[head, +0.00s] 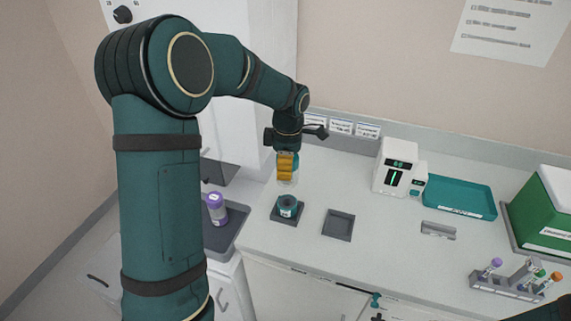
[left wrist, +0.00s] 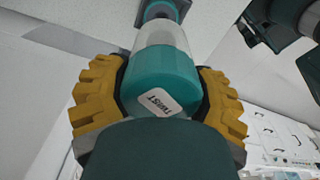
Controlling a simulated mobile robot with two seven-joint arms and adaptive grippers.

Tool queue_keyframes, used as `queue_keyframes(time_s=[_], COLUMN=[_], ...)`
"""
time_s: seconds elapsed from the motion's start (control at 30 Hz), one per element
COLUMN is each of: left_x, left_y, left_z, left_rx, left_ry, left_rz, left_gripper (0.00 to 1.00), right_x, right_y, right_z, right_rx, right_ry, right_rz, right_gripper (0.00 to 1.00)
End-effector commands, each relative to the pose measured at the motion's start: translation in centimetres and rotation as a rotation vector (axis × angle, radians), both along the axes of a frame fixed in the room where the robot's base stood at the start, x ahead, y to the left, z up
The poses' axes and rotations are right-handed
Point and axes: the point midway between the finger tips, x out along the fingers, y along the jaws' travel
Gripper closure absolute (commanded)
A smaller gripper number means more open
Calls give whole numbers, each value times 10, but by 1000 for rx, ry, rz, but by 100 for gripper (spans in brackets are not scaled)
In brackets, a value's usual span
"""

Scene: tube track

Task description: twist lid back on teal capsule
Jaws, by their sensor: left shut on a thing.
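My left gripper (head: 286,168), with ridged yellow fingers, is shut on the lid (left wrist: 160,78). In the left wrist view the lid is teal with a white "TWIST" label and a clear, see-through section beyond it. The teal capsule body (head: 288,204) stands upright in a dark square holder (head: 290,218) on the counter. The lid hangs above the capsule body, with a small gap between them in the head view. The capsule body also shows partly behind the clear section in the left wrist view (left wrist: 160,10).
An empty dark square holder (head: 338,226) is right of the capsule. A purple-capped container (head: 216,208) stands on a dark tray at left. A white device (head: 397,172), teal tray (head: 460,197), green box (head: 545,212) and tube rack (head: 500,286) are at right. The counter's middle is clear.

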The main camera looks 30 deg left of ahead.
Motion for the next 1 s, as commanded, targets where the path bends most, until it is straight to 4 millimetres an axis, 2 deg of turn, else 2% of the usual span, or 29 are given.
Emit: queue_keyframes(time_s=[1.0], left_x=[0], left_y=[0], left_z=[-18], left_rx=[0], left_ry=[0], left_rz=[0], left_gripper=[80], right_x=[0], right_y=[0], right_z=[-13], right_rx=[0], right_ry=[0], right_rz=[0], right_gripper=[60])
